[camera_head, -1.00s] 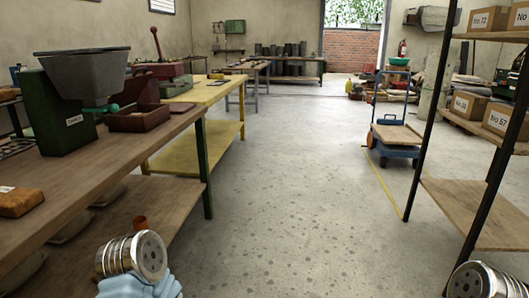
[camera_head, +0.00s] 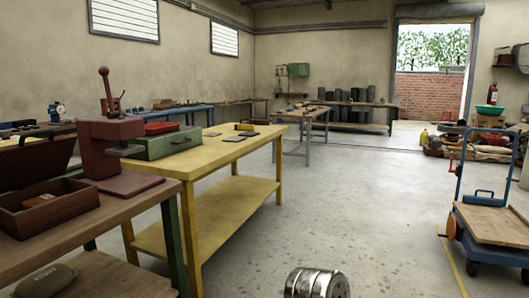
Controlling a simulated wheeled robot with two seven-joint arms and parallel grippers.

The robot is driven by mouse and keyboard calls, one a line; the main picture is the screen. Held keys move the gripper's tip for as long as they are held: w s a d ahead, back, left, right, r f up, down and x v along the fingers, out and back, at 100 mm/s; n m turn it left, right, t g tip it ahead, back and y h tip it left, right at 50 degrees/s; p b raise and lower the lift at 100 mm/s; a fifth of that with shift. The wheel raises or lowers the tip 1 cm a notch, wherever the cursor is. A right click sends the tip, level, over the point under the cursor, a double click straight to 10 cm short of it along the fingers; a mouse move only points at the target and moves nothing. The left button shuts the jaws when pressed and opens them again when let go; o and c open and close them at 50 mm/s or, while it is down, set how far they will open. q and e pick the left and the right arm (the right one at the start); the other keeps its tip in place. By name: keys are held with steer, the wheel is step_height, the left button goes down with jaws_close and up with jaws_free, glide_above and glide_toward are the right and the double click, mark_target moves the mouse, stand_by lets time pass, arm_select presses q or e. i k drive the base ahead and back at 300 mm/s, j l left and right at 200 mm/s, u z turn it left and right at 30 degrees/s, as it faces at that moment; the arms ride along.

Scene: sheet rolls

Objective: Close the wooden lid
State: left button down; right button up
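A dark reddish-brown wooden box (camera_head: 58,213) sits open on the wooden workbench at the left of the head view. Its lid (camera_head: 36,162) stands raised and tilted at the back of the box, partly cut off by the left edge. A small brown object (camera_head: 38,200) lies inside the box. Neither of my grippers shows. Only a silver joint of one of my arms is visible at the bottom of the view, to the right of the box and apart from it.
A yellow table (camera_head: 205,150) with a green case (camera_head: 165,145) stands beyond. A blue cart (camera_head: 485,220) stands at right. The middle floor is clear.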

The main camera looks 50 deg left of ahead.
mark_target(23, 164)
steer(key=i+u, duration=0.15)
steer(key=u, duration=0.35)
steer(key=i+l+u, duration=0.1)
steer(key=u, duration=0.4)
steer(key=i+l+u, duration=0.15)
steer(key=u, duration=0.3)
steer(key=i+l+u, duration=0.15)
steer(key=u, duration=0.35)
